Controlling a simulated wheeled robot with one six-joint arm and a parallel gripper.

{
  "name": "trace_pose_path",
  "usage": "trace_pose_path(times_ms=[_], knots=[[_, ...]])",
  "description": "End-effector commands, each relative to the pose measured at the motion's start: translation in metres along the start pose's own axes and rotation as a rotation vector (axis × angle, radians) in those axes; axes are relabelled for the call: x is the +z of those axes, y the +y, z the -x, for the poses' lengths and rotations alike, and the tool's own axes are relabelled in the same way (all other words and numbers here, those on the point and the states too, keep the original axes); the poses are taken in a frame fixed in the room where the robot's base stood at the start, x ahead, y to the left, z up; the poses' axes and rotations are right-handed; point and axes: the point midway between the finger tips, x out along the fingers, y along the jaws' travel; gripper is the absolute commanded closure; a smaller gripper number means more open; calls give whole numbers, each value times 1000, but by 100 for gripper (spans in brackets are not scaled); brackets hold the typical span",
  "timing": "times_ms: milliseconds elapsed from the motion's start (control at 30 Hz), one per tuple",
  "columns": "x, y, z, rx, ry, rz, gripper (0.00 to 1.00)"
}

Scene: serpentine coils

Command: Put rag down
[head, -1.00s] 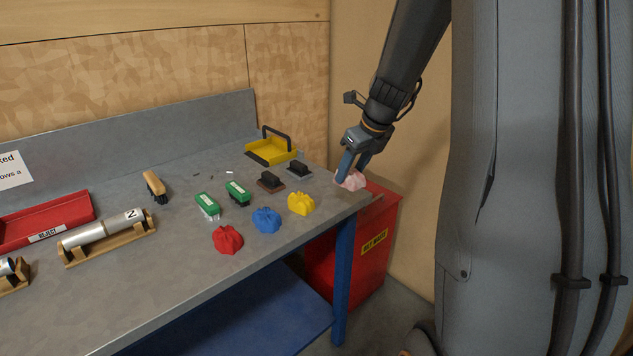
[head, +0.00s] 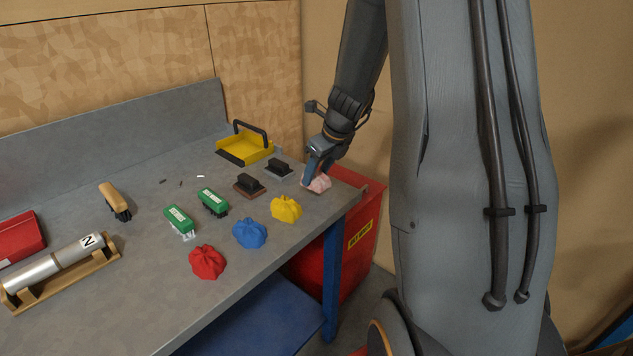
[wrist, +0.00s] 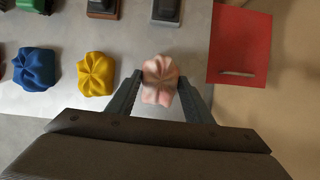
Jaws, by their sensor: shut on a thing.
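The pink rag (head: 319,184) is at the right end of the grey workbench (head: 262,262), close to its edge. In the wrist view the crumpled pale pink rag (wrist: 160,80) sits between the two fingers of my gripper (wrist: 160,92). My gripper (head: 313,172) points down in the head view and is shut on the rag. The rag looks low over the bench top; I cannot tell whether it touches. The fingers hide part of it in the head view.
Yellow (head: 286,209), blue (head: 249,233) and red (head: 207,262) rags lie in a row left of my gripper. Two dark-handled blocks (head: 279,168) (head: 249,184) and a yellow dustpan (head: 245,147) are behind. A red waste bin (head: 352,240) stands beyond the bench's right end.

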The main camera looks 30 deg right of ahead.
Motion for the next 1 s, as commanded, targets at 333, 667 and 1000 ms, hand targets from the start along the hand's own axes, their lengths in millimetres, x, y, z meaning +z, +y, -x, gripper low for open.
trace_pose_path(times_ms=[333, 667, 1000], knots=[[-13, 0, -28, 0, 1, -3, 74], [-14, 0, -29, 0, 1, -3, 42], [-13, 0, -28, 0, 1, -3, 34]])
